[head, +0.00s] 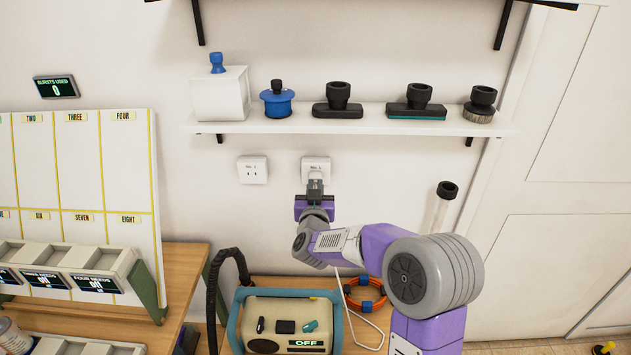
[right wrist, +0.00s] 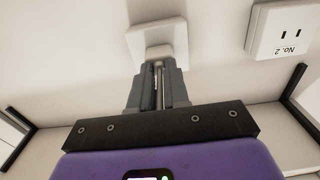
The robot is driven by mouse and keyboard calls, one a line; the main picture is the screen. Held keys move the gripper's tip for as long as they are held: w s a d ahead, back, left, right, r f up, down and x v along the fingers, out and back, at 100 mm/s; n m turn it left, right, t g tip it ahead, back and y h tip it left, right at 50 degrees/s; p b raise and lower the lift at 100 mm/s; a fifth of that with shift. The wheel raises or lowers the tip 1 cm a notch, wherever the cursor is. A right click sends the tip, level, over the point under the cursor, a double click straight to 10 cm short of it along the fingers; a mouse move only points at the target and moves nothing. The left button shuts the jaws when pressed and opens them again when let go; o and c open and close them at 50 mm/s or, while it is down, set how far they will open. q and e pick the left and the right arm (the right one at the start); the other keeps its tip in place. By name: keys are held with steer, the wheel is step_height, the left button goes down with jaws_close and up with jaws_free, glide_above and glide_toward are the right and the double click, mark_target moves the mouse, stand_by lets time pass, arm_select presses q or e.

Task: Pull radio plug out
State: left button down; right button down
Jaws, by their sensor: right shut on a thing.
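My right gripper (head: 316,186) is at the right-hand wall socket (head: 315,164), under the shelf. It is shut on a white plug (right wrist: 160,52), which sits against the socket plate (right wrist: 138,40) in the right wrist view. In the head view the fingers mostly hide the plug. A white cord (head: 349,301) hangs below the gripper toward the bench. A beige device with a blue frame (head: 269,308) stands below, its display reading OFF. I cannot tell for sure that it is the radio. My left gripper is not in view.
A second, empty socket (head: 252,170), marked No. 2 in the right wrist view (right wrist: 285,28), is to the left. The shelf (head: 365,122) above holds several nozzles. A clear tube with a black cap (head: 445,191) and an orange cord coil (head: 366,294) are right of the device.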

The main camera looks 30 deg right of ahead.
steer(key=shift+d+r, duration=0.15)
steer(key=shift+r, duration=0.05)
steer(key=c, duration=1)
jaws_free()
steer(key=shift+w, duration=0.1)
steer(key=shift+c, duration=0.2)
steer(key=shift+d+f+h, duration=0.1)
steer(key=shift+d+h, duration=0.05)
steer(key=shift+h, duration=0.25)
steer(key=shift+s, duration=0.2)
steer(key=v, duration=0.7)
steer(key=shift+a+y, duration=0.4)
steer(key=shift+a, duration=0.2)
